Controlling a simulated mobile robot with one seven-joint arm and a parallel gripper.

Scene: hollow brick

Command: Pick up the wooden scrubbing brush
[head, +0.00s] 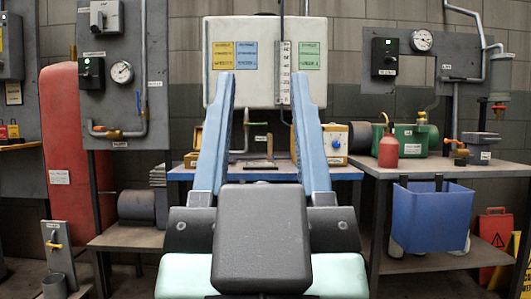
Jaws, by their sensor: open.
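My gripper (264,82) shows in the foreground in the head view, its two long blue jaws apart and pointing forward. A blue-edged table (345,172) stands beyond it. A small, flat, brownish object (262,164) lies on the table, seen through the gap between the jaws. It may be the wooden scrubbing brush, but it is too small to tell. Nothing shows held between the jaws. The jaws hide parts of the table on both sides.
A white tank (265,35) hangs behind the table. A wooden box (193,140) and a yellow box with a knob (335,142) flank the flat object. At right, a bench carries a red bottle (388,148) and green machine (412,140); a blue bin (432,215) hangs at its front.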

